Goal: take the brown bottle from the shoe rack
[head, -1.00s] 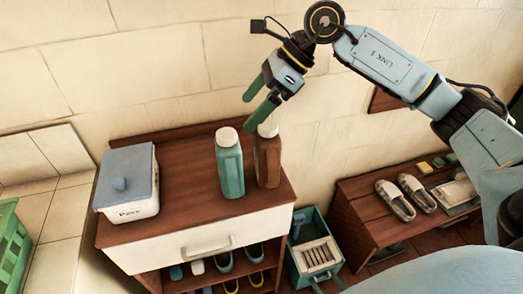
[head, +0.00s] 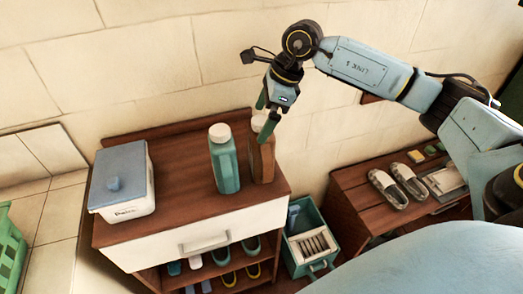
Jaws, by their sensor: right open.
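The brown bottle (head: 262,163) with a pale cap stands upright on the top of the wooden shoe rack (head: 172,212), near its right end. A teal bottle (head: 225,168) with a white cap stands just left of it. My right gripper (head: 264,122) points down at the brown bottle's cap, with its green fingers open around or in front of the cap; I cannot tell whether they touch it. The fingers hide part of the cap and the bottle's upper right side. My left gripper is not in view.
A white box with a blue lid (head: 122,182) stands on the rack's left end. Shoes sit on the shelves below the drawer (head: 205,240). A teal crate (head: 312,245) stands right of the rack, and a low bench (head: 350,205) with slippers (head: 398,184) beyond it.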

